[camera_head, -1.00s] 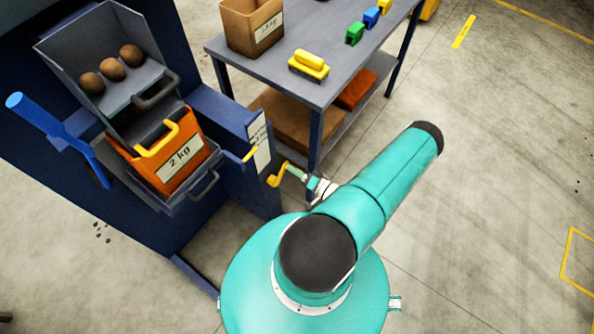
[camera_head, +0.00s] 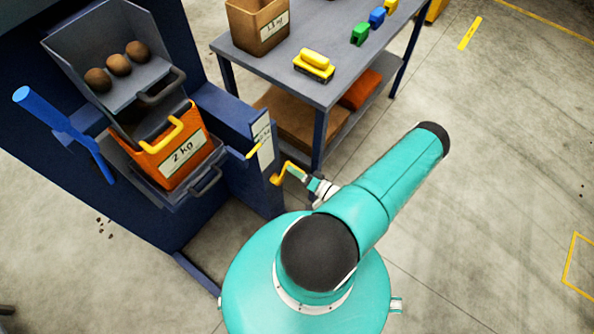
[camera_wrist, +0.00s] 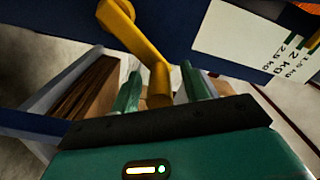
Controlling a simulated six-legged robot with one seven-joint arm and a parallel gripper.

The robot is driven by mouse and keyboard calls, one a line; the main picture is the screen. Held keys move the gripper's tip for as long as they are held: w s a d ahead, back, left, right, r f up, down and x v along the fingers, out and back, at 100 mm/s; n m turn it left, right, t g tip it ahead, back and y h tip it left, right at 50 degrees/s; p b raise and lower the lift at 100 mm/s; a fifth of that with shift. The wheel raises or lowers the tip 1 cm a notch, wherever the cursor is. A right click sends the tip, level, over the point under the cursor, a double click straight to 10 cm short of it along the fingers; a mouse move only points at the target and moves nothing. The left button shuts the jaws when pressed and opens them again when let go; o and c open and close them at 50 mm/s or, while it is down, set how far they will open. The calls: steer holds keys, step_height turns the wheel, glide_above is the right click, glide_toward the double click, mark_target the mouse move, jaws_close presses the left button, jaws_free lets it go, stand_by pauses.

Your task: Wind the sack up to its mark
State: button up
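The orange sack (camera_head: 167,150) has a yellow handle and a "2 kg" label. It hangs at the blue grader's front, under the chute. A white scale plate (camera_head: 263,141) is on the post to its right, with a yellow pointer (camera_head: 255,151) at its lower left edge. The wrist view shows this plate (camera_wrist: 245,38) with kg marks and a green line at its right. A yellow crank (camera_head: 278,178) is below it. In the wrist view, the crank's handle (camera_wrist: 160,88) stands between the two green fingers of my gripper (camera_wrist: 162,82), with narrow gaps visible on both sides.
Several potatoes (camera_head: 119,65) lie in the chute above the sack. A blue lever (camera_head: 62,125) is at the left. The grey table (camera_head: 335,85) behind the crank carries a brown box (camera_head: 257,28), a yellow-handled brush (camera_head: 314,64) and coloured blocks.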

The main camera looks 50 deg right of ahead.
steer(key=shift+s+d, duration=0.1)
steer(key=shift+s, duration=0.25)
steer(key=s, duration=1.3)
steer(key=shift+d, duration=0.15)
